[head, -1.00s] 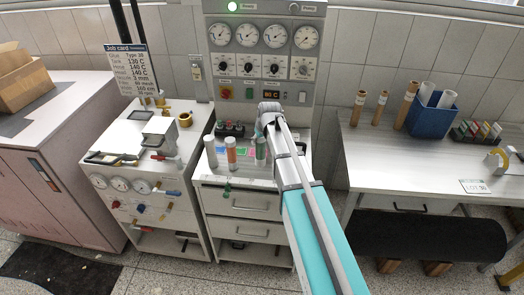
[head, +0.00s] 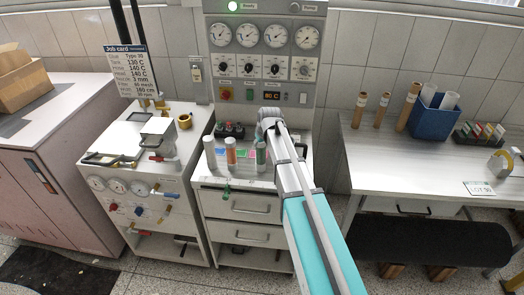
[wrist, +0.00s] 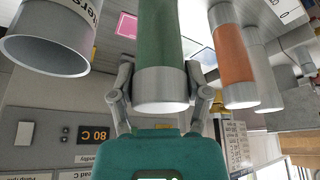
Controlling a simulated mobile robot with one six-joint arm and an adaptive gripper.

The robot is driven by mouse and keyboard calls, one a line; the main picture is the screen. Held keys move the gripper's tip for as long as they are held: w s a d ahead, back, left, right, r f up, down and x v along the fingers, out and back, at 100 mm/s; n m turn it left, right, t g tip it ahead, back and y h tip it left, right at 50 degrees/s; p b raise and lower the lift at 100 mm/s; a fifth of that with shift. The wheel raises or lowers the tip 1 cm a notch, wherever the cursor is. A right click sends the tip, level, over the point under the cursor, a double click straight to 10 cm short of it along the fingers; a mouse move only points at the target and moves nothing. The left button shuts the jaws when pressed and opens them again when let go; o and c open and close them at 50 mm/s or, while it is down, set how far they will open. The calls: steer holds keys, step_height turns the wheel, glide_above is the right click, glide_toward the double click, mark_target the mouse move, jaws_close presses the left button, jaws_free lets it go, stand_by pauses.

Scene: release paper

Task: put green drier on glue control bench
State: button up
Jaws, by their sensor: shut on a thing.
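The green drier (head: 261,154) is an upright cylinder with a pale end, at the right of a short row on the middle bench (head: 235,180). In the wrist view it shows as a green tube with a grey end (wrist: 158,40). My gripper (wrist: 160,80) has a finger on each side of this grey end and is shut on it. Two benches carry gauges: the middle one with the tall dial panel (head: 263,50), and the left one (head: 135,190). I cannot tell which is the glue control bench.
An orange cylinder (head: 231,154) and a whitish cylinder (head: 209,152) stand left of the drier. In the wrist view, a large open grey tube (wrist: 45,40) is close on the other side. The right table (head: 420,165) holds tubes, a blue bin (head: 432,118) and a rack.

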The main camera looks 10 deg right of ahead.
steer(key=shift+f+b, duration=0.35)
steer(key=shift+f, duration=0.35)
steer(key=o, duration=1.3)
steer(key=shift+o, duration=0.2)
steer(key=p+v, duration=1.1)
steer(key=v, duration=0.1)
stand_by(0.4)
steer(key=s+f+m+g+h, duration=0.1)
steer(key=s+m+g, duration=0.2)
steer(key=s, duration=2.1)
steer(key=shift+a+g, duration=0.15)
steer(key=shift+g, duration=0.55)
steer(key=shift+f, duration=0.1)
